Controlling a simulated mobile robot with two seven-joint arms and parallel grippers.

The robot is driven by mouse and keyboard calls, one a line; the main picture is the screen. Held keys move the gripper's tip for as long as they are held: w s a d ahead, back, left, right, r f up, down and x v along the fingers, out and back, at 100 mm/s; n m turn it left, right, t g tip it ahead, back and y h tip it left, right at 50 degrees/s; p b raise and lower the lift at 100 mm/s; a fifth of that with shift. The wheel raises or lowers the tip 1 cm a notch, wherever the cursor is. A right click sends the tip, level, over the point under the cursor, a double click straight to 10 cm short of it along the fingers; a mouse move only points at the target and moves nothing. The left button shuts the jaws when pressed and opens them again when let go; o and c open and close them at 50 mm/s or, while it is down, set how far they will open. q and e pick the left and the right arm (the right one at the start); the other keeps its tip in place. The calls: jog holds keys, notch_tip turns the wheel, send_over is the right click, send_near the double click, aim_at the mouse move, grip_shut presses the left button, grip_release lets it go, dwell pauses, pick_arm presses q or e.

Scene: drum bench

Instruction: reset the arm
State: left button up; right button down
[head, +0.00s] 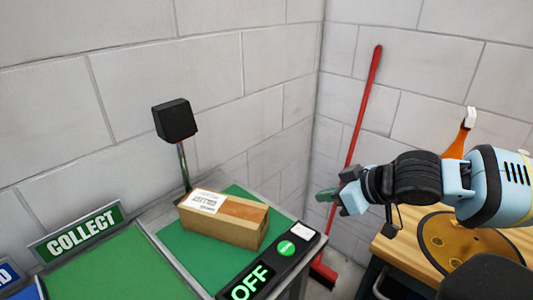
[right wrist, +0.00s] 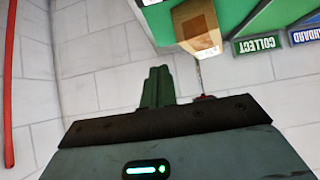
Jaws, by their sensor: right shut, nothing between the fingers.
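My right gripper (head: 328,194) shows at the right in the head view, its arm coming in from the right edge. Its green fingers are shut and empty, and it hangs in the air right of the green bench. In the right wrist view the shut fingers (right wrist: 158,88) stand up in the middle, with the wall behind them. My left gripper is not in view.
A cardboard box (head: 240,222) with a white label lies on the green bench, beside a panel (head: 272,268) reading OFF. A COLLECT sign (head: 80,232) and a black scanner-like head (head: 175,120) stand left. A red broom (head: 362,110) leans in the corner. A wooden table (head: 395,250) is right.

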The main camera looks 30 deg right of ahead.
jog(key=s+a+f+g, duration=0.1)
jog(key=s+a+f, duration=0.35)
jog(key=f, duration=0.45)
jog(key=s+a+f+g, duration=0.2)
jog(key=s+a+f, duration=0.3)
jog(key=f, duration=0.5)
jog(key=s+f+m+g+h, duration=0.1)
jog(key=s+f+g+h, duration=0.3)
jog(key=s, duration=0.7)
jog(key=s+f+m+g, duration=0.1)
jog(key=s+f, duration=0.4)
jog(key=s, duration=0.5)
jog(key=w+a+f+t+y, duration=0.2)
jog(key=w+f+t, duration=0.4)
jog(key=f, duration=0.3)
jog(key=shift+a+f+t, duration=0.25)
jog(key=shift+a+t, duration=0.4)
jog(key=shift+t, duration=0.15)
jog(key=shift+w, duration=0.15)
